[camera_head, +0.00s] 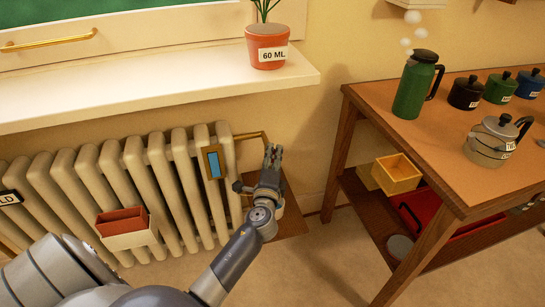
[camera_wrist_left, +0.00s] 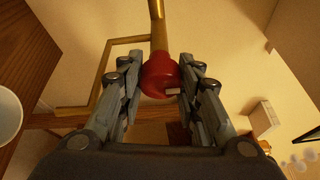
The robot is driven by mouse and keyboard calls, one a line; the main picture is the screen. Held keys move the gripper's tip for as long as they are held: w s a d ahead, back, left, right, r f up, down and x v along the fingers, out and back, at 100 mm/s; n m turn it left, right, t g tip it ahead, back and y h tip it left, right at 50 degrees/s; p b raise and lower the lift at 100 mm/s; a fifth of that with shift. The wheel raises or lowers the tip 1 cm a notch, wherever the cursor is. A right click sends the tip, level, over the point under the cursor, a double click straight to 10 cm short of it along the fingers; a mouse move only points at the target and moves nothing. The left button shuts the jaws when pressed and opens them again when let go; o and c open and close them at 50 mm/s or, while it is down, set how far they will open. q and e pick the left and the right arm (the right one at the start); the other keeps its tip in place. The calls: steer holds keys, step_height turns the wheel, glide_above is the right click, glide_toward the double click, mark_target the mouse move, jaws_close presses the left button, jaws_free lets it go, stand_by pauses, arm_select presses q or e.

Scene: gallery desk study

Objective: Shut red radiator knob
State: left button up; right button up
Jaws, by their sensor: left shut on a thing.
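In the left wrist view the red radiator knob (camera_wrist_left: 160,76) sits at the end of a brass pipe (camera_wrist_left: 158,35). My left gripper (camera_wrist_left: 162,84) has a finger on each side of the knob and is shut on it. In the head view my left gripper (camera_head: 272,155) is beside the right end of the cream radiator (camera_head: 135,170), by the brass pipe. There the gripper hides the knob. My right gripper is not in view.
A wooden table (camera_head: 440,150) with a green pot (camera_head: 416,85) and kettle (camera_head: 492,140) stands to the right. A plant pot (camera_head: 267,47) is on the sill above. A red-brown box (camera_head: 122,221) hangs on the radiator front. Floor shows between radiator and table.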

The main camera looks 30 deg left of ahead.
arm_select(q)
steer(key=shift+r, duration=0.15)
steer(key=o, duration=1)
steer(key=shift+w, duration=0.1)
steer(key=shift+o, duration=0.2)
steer(key=shift+s+d, duration=0.1)
steer(key=shift+s, duration=0.1)
steer(key=v, duration=1.1)
steer(key=shift+s+d, duration=0.15)
steer(key=shift+s, duration=0.15)
